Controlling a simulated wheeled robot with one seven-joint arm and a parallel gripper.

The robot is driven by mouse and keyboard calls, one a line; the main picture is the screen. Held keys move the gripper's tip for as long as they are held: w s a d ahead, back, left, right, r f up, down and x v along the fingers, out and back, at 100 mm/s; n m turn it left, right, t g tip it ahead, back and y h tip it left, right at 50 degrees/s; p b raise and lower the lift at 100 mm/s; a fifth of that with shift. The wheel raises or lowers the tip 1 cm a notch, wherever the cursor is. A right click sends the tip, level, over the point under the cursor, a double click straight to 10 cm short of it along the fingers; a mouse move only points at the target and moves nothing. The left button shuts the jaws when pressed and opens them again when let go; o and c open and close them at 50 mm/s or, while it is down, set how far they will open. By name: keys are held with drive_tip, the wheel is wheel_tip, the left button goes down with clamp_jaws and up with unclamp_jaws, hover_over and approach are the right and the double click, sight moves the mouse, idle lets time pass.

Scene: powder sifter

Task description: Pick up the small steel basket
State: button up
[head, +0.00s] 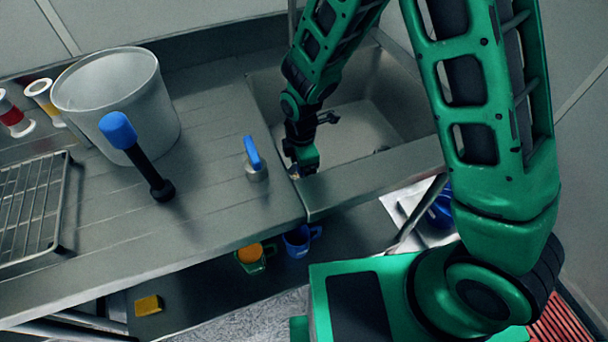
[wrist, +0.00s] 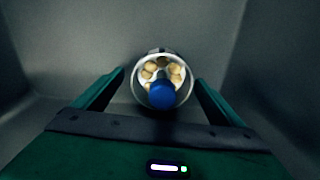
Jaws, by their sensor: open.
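In the wrist view, a small round steel vessel (wrist: 147,58) with a blue knob or handle end (wrist: 161,94) and several pale round shapes inside appears between and beyond my fingers. It looks like the small steel basket. In the head view, a small steel piece (head: 257,174) with an upright blue handle stands on the counter by the sink edge; I cannot tell for certain that it is the same thing. My gripper (head: 303,168) is at the sink's near-left edge, just right of that piece. In the wrist view my gripper (wrist: 160,80) is open, with no visible grip on anything.
A large grey bucket (head: 130,105), a black tool with a blue top (head: 140,158) and a wire rack (head: 32,205) stand on the counter (head: 210,220).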

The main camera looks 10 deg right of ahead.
drive_tip(key=shift+f, duration=0.25)
drive_tip(key=shift+c, duration=0.6)
drive_tip(key=c, duration=1.1)
drive_tip(key=shift+r, duration=0.15)
